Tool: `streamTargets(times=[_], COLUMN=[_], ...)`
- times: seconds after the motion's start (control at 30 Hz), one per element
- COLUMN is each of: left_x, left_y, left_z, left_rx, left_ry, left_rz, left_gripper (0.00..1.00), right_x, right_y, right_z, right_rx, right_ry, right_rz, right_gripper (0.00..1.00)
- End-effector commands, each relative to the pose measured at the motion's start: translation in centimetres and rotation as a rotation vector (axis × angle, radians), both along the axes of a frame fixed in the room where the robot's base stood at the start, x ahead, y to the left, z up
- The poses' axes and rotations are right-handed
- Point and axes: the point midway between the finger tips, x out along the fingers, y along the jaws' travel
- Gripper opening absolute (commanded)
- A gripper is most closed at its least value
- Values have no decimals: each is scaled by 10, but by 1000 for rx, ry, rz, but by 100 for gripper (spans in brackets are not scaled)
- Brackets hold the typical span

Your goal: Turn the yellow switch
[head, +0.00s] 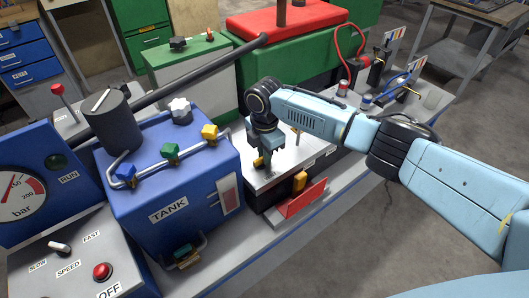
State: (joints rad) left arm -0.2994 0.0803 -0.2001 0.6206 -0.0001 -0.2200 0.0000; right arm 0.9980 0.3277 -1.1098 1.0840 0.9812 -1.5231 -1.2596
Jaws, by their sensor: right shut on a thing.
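My right gripper (264,152) is at the end of the pale blue arm that comes in from the right. It points down over the left end of the bright metal top plate. Its fingers are shut on a small yellow thing (258,162), which looks like the yellow switch; the fingers hide most of it, so its turn angle cannot be told. Another yellow handle (300,181) stands at the front by a red plate. A yellow valve handle (209,131) is on the blue tank's pipe. My left gripper is not in view.
The blue tank (165,185) stands close left of the gripper, with a grey cylinder (112,122) on top. A red plate (302,199) sticks up in front. A dark bar (200,70) slants behind. A control panel with a red button (102,271) is at front left.

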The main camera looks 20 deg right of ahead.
Motion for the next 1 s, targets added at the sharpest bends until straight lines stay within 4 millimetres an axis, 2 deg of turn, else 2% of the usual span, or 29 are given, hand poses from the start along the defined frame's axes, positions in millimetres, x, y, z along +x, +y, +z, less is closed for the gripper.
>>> streamTargets(times=[0.37, 0.6, 1.0], left_x=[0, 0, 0], left_y=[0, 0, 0], left_z=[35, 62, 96], left_rx=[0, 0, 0], left_ry=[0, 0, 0], left_rz=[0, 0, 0], left_gripper=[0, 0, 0], right_x=[-4, -7, -12], right_y=[0, 0, 1], right_z=[4, 4, 3], right_rx=[1, 0, -1], right_ry=[4, 4, 4], right_rz=[-211, -437, -817], right_gripper=[0, 0, 0])
